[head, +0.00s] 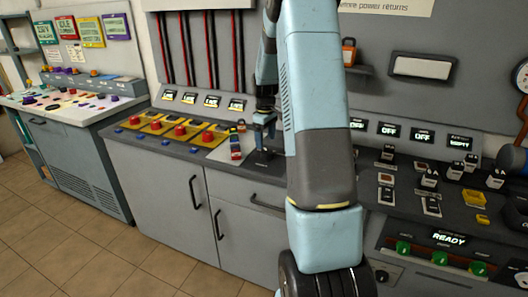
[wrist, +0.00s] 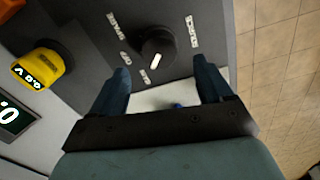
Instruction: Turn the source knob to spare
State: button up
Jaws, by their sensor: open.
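The source knob (wrist: 157,46) is a round black knob with a white pointer mark on a dark grey panel, near the top middle of the wrist view. The mark is on the side of the knob toward my gripper. I cannot tell how high the fingertips are above the panel. In the head view my gripper (head: 264,122) points down over the dark panel (head: 262,160); the knob is not clear there.
In the head view, red buttons on yellow plates (head: 180,131) line the counter left of my gripper. Several black switches (head: 430,180) stand on the right. Tiled floor (head: 80,240) is open in front.

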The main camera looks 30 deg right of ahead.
aim_at(266, 151)
jog(key=shift+f, duration=3.05)
jog(key=shift+c, duration=0.3)
